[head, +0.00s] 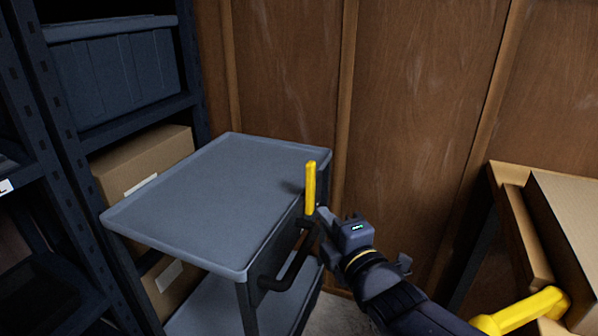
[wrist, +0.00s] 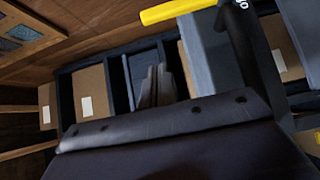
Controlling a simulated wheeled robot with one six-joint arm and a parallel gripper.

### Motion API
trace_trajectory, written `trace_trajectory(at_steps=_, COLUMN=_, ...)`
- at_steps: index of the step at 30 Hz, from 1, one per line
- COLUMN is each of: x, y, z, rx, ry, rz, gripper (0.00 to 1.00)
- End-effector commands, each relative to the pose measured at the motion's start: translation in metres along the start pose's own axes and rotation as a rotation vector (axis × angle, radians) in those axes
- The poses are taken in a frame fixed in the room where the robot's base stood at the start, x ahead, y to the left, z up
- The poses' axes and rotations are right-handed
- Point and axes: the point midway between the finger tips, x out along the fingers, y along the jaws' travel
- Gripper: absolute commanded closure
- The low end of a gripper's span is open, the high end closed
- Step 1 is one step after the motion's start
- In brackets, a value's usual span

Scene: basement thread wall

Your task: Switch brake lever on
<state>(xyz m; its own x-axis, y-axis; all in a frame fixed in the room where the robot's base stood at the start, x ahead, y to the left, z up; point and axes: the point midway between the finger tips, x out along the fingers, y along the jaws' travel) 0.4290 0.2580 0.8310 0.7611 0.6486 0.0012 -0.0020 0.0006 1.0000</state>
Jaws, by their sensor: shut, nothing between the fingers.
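The brake lever (head: 310,186) is a yellow bar that stands nearly upright on the dark handle side of a grey cart (head: 225,190). My gripper (head: 322,217) is right beside the lever's lower end, at its right; I cannot tell whether they touch. In the wrist view the lever (wrist: 178,10) crosses the top edge, apart from the shut, empty fingers (wrist: 155,86). A dark handle bar (wrist: 243,30) with white lettering, partly cut off, runs beside it. The lever's pivot is hidden behind my gripper in the head view.
Dark shelving (head: 72,150) with a blue-grey bin (head: 118,78) and a cardboard box (head: 145,165) stands at the left. A wood panel wall (head: 420,90) is behind. Boxes (head: 570,215) and a yellow object (head: 522,312) are at the right. The cart top is bare.

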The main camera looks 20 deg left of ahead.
Motion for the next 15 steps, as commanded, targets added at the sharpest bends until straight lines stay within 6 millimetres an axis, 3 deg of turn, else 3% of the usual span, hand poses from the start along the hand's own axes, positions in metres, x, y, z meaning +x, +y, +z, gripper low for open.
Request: trace_trajectory(at_steps=15, x=0.0072, y=-0.0014, z=-0.0007, rx=0.002, ry=0.002, rz=-0.002, gripper=1.00)
